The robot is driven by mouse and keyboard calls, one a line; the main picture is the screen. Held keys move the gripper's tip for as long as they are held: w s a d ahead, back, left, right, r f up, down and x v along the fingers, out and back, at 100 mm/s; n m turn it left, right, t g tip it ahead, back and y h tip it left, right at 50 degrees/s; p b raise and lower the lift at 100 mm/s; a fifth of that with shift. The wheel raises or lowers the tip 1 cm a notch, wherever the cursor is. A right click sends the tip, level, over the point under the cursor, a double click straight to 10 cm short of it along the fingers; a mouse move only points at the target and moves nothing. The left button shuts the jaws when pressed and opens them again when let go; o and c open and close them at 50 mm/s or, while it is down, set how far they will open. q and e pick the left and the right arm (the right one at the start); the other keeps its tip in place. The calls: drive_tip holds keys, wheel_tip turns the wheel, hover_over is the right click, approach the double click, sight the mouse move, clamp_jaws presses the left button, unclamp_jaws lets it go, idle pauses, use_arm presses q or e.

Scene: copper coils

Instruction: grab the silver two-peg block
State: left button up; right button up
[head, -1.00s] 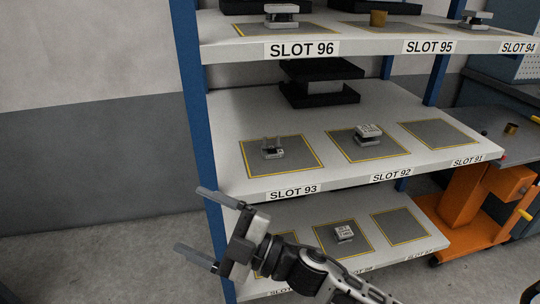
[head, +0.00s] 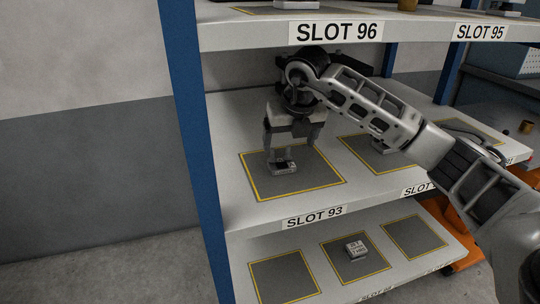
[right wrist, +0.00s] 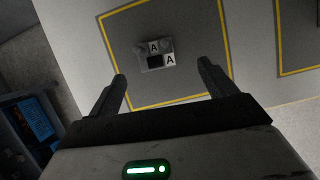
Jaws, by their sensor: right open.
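The silver two-peg block (head: 281,167) sits on the grey, yellow-bordered pad (head: 322,184) above the SLOT 93 label. In the right wrist view the block (right wrist: 156,55) shows letter A marks, and it lies ahead of the fingertips, roughly between their lines. My right gripper (head: 290,152) points down over the pad, with its fingers partly in front of the block. In the right wrist view the gripper (right wrist: 162,71) is open and empty. My left gripper is not in view.
Another silver block (head: 384,146) stands on the pad to the right, partly hidden by my right arm. The upper shelf (head: 260,32) lies close above the arm. A blue post (head: 190,120) stands at the left. A lower-shelf block (head: 356,248) is clear of the gripper.

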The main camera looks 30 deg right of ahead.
sight(282, 162)
drive_tip(key=x, duration=0.4)
drive_tip(key=a+x, duration=0.1)
drive_tip(key=x, duration=0.2)
drive_tip(key=shift+s+f, duration=0.15)
drive_tip(key=shift+f, duration=0.1)
drive_tip(key=shift+r, duration=0.1)
drive_tip(key=c, duration=1.4)
drive_tip(key=shift+o, duration=0.2)
